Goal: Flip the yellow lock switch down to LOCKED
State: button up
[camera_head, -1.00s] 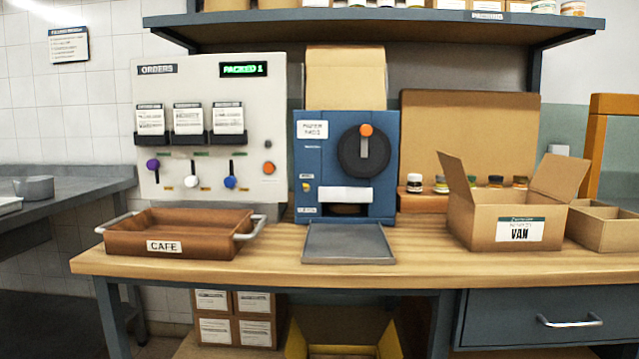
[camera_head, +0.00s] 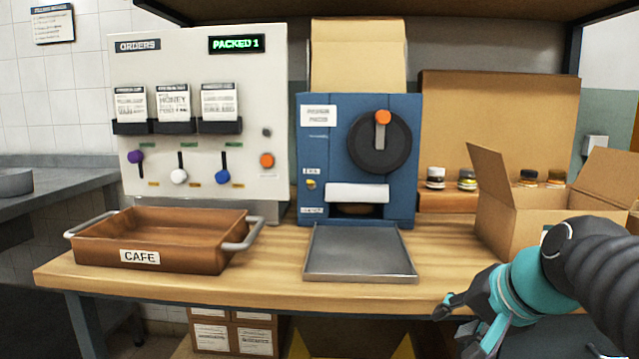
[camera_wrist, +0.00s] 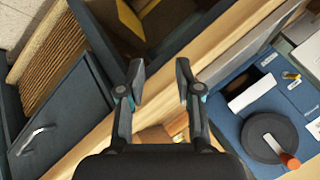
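The yellow lock switch (camera_head: 310,184) is a small lever at the left of the blue machine's (camera_head: 315,150) front, between two small labels. In the wrist view the yellow switch (camera_wrist: 291,76) is at the right, near the blue machine's edge. Its exact tilt is too small to tell in the head view. My gripper (camera_head: 452,322) is in front of the table at the lower right, well apart from the switch. In the wrist view my gripper (camera_wrist: 158,88) is open and empty, its two fingers spread above the table's front edge.
A grey tray (camera_head: 360,273) lies before the machine. A brown CAFE tray (camera_head: 95,246) stands left, below the orders panel (camera_head: 240,90). An open cardboard box (camera_head: 503,222) stands right. An orange-tipped crank (camera_head: 383,118) is on the machine's dial. Bare wood lies between the trays.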

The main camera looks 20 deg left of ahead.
aim_at(313, 183)
jog(key=w+a+r+m+y, duration=0.3)
jog(key=w+a+r+y, duration=0.1)
jog(key=w+a+r, duration=0.5)
jog(key=w+a+r+m+y, duration=0.2)
jog(key=w+a+r+y, duration=0.2)
jog(key=w+a+r, duration=0.5)
jog(key=x, duration=0.5)
jog(key=w+p+x, duration=0.1)
jog(key=x, duration=0.5)
jog(key=d+f+x, duration=0.1)
jog(key=x, duration=0.4)
jog(key=shift+w+a+f+p, duration=0.1)
jog(key=shift+w+a+p, duration=0.1)
jog(key=shift+w+p, duration=0.2)
jog(key=shift+c, duration=0.2)
grip_shut()
